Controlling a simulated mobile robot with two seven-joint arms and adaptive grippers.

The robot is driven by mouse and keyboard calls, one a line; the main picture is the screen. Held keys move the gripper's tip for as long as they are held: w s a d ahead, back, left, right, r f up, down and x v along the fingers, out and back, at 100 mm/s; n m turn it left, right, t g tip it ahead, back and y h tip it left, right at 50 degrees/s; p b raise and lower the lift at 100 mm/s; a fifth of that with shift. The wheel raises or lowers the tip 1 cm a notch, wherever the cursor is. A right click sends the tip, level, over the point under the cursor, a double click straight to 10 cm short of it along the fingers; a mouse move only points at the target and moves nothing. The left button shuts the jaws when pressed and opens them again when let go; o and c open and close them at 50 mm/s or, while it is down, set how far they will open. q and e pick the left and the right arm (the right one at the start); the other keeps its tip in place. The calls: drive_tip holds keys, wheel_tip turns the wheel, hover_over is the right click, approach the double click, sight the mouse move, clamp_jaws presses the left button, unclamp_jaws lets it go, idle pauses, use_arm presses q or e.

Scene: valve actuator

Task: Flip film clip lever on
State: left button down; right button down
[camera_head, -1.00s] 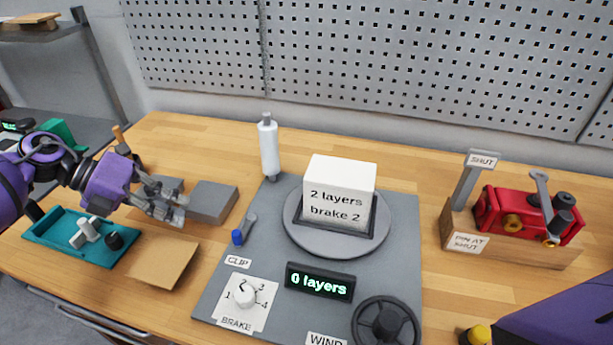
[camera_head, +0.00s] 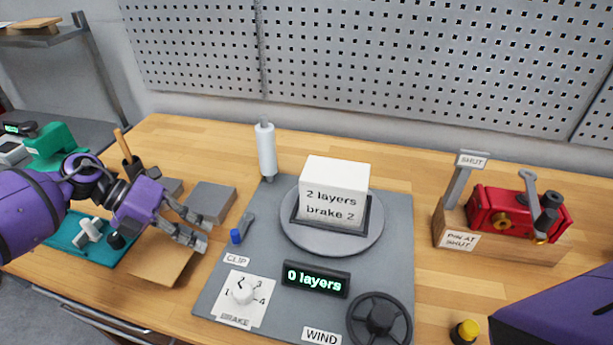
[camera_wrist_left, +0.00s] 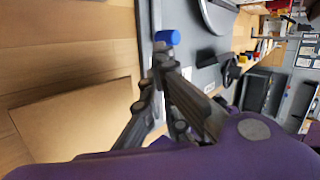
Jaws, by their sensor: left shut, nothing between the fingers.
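The film clip lever (camera_head: 245,224) is a short grey bar with a blue tip (camera_head: 237,236). It sits at the left edge of the grey panel (camera_head: 265,235), above the CLIP label (camera_head: 236,259). My left gripper (camera_head: 204,232) is just left of the lever, apart from it in the head view. In the left wrist view the closed fingertips (camera_wrist_left: 164,62) are close to the blue tip (camera_wrist_left: 167,37); contact cannot be told. The gripper is shut and empty. My right gripper is out of view; a purple part of mine shows at lower right.
The panel carries a turntable (camera_head: 375,235) with a white box (camera_head: 334,185), a "0 layers" display (camera_head: 316,279), a white BRAKE knob (camera_head: 243,291) and a black WIND wheel (camera_head: 380,319). A white roll (camera_head: 265,151) stands behind. Grey blocks (camera_head: 211,201) and a cardboard piece (camera_head: 160,262) lie left.

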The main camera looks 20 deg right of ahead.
use_arm(q)
drive_tip(key=x, duration=0.2)
drive_tip(key=shift+s+d+f, duration=0.1)
drive_tip(key=shift+d, duration=0.1)
drive_tip(key=shift+s+d+f, duration=0.15)
drive_tip(key=shift+d+f, duration=0.25)
drive_tip(key=shift+f, duration=0.1)
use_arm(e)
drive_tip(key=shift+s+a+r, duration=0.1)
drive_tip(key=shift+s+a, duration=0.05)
